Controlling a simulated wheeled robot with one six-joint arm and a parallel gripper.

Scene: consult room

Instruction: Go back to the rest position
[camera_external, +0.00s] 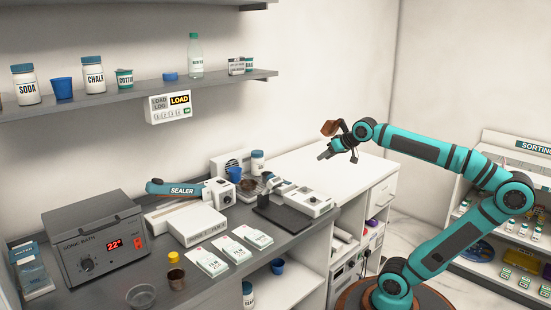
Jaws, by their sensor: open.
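My gripper (326,154) is at the end of the teal arm, in the upper middle of the external view. It hangs in the air above the white counter section, to the right of the grey bench, and points left and slightly down. Its fingers are small in the view, and nothing shows between them. A brown block-like part (330,128) shows just above the wrist; I cannot tell what it is. The arm is raised and bent at the elbow, with its base on a round brown stand.
The grey bench holds a sonic bath (92,243), a sealer (186,188), several white packets (208,262) and a small scale (307,201). A wall shelf (135,93) holds jars and a bottle. A sorting rack (522,165) stands right. The white counter top (350,174) looks mostly clear.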

